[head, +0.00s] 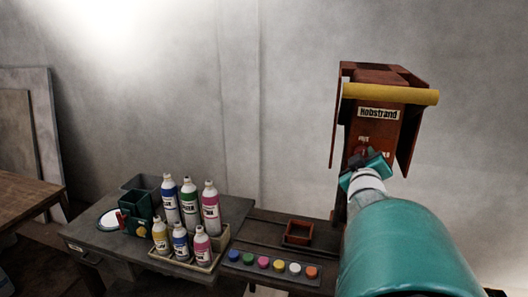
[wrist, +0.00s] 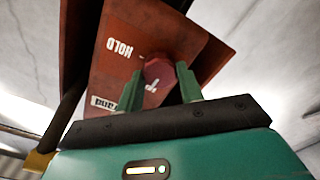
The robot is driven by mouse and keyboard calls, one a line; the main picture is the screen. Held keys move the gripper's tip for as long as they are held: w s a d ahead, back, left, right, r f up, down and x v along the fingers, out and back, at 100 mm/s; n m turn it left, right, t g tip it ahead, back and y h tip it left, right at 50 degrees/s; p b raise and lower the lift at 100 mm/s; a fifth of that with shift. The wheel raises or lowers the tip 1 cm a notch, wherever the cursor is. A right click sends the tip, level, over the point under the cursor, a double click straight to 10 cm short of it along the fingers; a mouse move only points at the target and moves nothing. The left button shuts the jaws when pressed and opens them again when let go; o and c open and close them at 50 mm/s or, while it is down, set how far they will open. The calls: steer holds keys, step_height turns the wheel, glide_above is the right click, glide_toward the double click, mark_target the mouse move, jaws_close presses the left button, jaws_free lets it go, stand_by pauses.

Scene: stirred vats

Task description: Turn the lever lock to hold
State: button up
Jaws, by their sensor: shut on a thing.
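The lever lock (wrist: 158,71) is a dark red knob-like piece on the rust-red panel (wrist: 120,72), seen in the wrist view. White lettering "HOLD" (wrist: 120,48) stands to its left with a short white mark beside it. Another white label below it is partly hidden. My gripper (wrist: 160,82) has its two green fingers on either side of the lever and is shut on it. In the head view my gripper (head: 367,167) is at the lower front of the red housing (head: 372,75), and the lever is mostly hidden there.
A yellow bar (head: 390,94) crosses the housing above the "Hobstrand" plate (head: 378,114). Side flaps flank the panel. At left, a grey table (head: 85,240) holds several bottles and a green box (head: 136,212). A row of coloured buttons and a small red tray (head: 299,232) sit between.

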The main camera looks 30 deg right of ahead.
steer(key=shift+r+m, duration=0.1)
steer(key=shift+m, duration=8.5)
steer(key=shift+d, duration=0.1)
steer(key=o, duration=1)
steer(key=shift+s+a, duration=0.1)
steer(key=shift+a, duration=0.1)
